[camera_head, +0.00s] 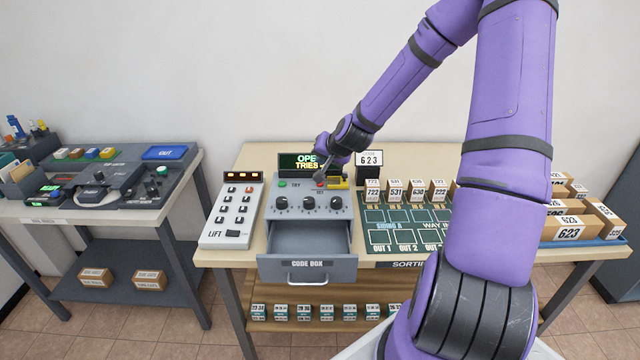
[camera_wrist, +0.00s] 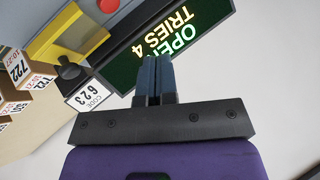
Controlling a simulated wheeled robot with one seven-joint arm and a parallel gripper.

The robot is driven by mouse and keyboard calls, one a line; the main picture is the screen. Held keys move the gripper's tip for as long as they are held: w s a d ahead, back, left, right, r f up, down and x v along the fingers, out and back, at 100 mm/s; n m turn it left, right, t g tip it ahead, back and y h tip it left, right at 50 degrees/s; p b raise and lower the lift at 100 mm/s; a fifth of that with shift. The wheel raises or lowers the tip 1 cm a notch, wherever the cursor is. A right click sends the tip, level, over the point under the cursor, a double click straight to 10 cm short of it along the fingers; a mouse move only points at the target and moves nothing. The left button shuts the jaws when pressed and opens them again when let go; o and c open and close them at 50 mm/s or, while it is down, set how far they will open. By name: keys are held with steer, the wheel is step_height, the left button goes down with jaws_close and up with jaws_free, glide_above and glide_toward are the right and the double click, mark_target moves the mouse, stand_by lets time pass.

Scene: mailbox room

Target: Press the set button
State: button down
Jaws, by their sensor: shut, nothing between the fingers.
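The grey code box (camera_head: 310,205) stands on the middle table, with a TRY label and a SET label above its dark knobs. The red set button (camera_head: 321,184) is on its top at the SET label, and a green button (camera_head: 282,184) is near TRY. In the wrist view a red button (camera_wrist: 109,5) shows at the top edge. My gripper (camera_head: 320,176) is shut and empty, just above the box near the set button. In the wrist view its closed fingers (camera_wrist: 153,70) point across the display (camera_wrist: 180,40), which reads OPEN, TRIES 4. Contact cannot be told.
The code box drawer (camera_head: 308,240) is pulled out and looks empty. A yellow part (camera_head: 338,184) sits close by the set button. A LIFT keypad (camera_head: 232,212) stands left, a code card 623 (camera_head: 369,160) behind, and a sorting board (camera_head: 400,225) with boxes right.

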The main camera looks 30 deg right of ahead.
steer(key=shift+f, duration=2.35)
steer(key=shift+f, duration=0.1)
steer(key=shift+f, duration=0.3)
steer(key=shift+f, duration=0.4)
stand_by(0.9)
steer(key=shift+r, duration=0.85)
steer(key=shift+r, duration=2.5)
